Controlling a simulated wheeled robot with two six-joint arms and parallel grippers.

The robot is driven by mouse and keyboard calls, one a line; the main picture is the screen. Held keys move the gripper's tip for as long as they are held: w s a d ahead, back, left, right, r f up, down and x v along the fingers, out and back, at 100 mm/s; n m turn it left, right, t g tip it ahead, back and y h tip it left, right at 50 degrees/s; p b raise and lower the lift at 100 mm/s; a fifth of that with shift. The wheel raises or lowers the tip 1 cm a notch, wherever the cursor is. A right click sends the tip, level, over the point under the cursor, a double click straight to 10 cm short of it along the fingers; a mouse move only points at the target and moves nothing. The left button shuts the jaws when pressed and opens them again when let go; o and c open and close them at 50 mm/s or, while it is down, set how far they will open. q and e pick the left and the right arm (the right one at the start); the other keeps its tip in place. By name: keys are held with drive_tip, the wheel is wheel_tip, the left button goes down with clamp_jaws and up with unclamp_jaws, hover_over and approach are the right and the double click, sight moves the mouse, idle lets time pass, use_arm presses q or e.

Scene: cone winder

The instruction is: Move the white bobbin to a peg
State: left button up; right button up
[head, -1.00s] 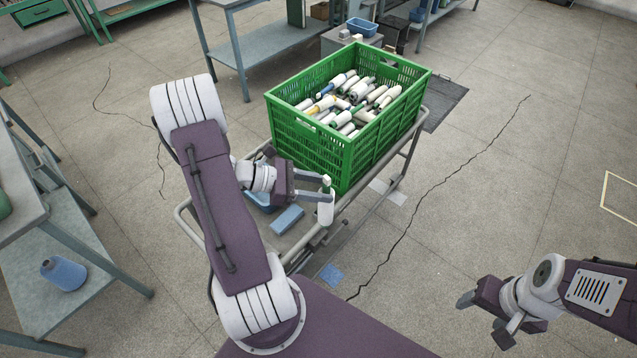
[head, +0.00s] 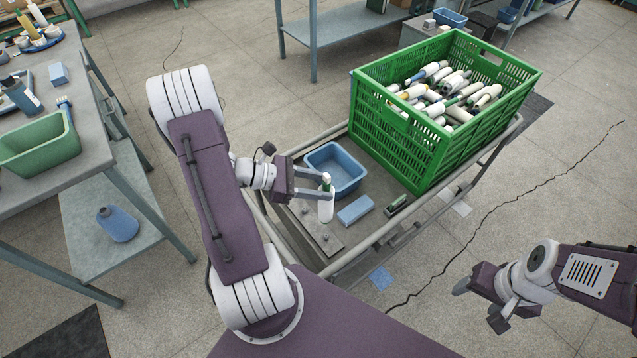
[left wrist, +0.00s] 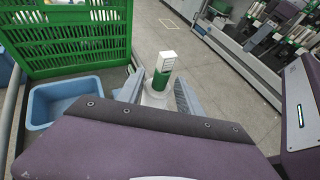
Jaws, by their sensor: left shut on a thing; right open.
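My left gripper (head: 325,185) is shut on the white bobbin (head: 326,208), which has a green upper part and stands roughly upright between the fingers. The bobbin also shows in the left wrist view (left wrist: 160,84), where the purple gripper body hides its lower part. It is over the near part of the cart. A flat grey plate with a few short stubs, possibly pegs (head: 325,237), lies on the cart just below it; I cannot tell the gap. My right gripper (head: 478,306) is open and empty above the floor at the lower right.
A green crate (head: 395,140) full of bobbins stands on the cart (head: 375,237). A blue bin (head: 346,182), a blue block (head: 356,209) and a small dark green object (head: 396,205) lie near the bobbin. A bench with a green tray (head: 38,148) stands at the left.

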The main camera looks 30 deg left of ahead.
sight(323, 213)
use_arm(q)
drive_tip(key=f+b, duration=0.2)
drive_tip(key=f, duration=0.1)
drive_tip(key=shift+d+f+b, duration=0.2)
drive_tip(key=shift+d+b, duration=0.1)
drive_tip(key=shift+d, duration=0.05)
wheel_tip(323, 213, down, 4)
drive_tip(key=b, duration=0.4)
drive_tip(key=shift+r, duration=0.2)
drive_tip(key=shift+p, duration=0.5)
drive_tip(key=shift+f+b, duration=1.95)
drive_tip(key=shift+f, duration=0.85)
idle(0.4)
